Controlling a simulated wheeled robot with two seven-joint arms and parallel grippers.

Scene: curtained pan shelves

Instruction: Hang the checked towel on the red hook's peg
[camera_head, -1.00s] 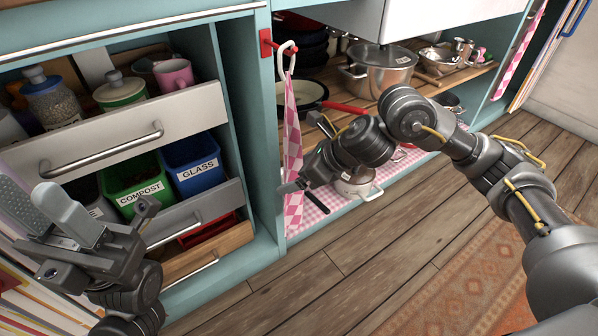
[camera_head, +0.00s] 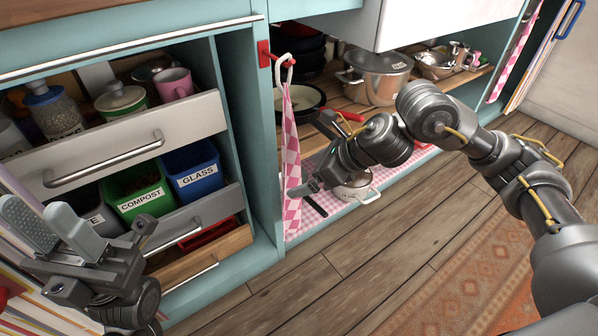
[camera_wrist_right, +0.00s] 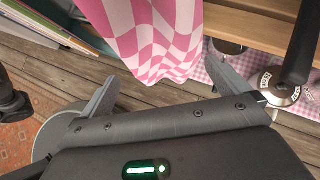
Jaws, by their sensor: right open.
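The pink-and-white checked towel (camera_head: 291,150) hangs down in front of the shelf's left post. Its white loop (camera_head: 281,72) is around the peg of the red hook (camera_head: 264,54), which is fixed to the teal post. My right gripper (camera_head: 303,190) is beside the towel's lower part, at its right. In the right wrist view the towel (camera_wrist_right: 155,35) hangs beyond and between the parted fingers (camera_wrist_right: 170,85), with nothing gripped.
Open drawers (camera_head: 125,150) with jars, a pink mug and labelled bins stand left of the post. Pans and a steel pot (camera_head: 377,75) are on the shelf at right. A white pot (camera_head: 355,187) sits low behind my right arm.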

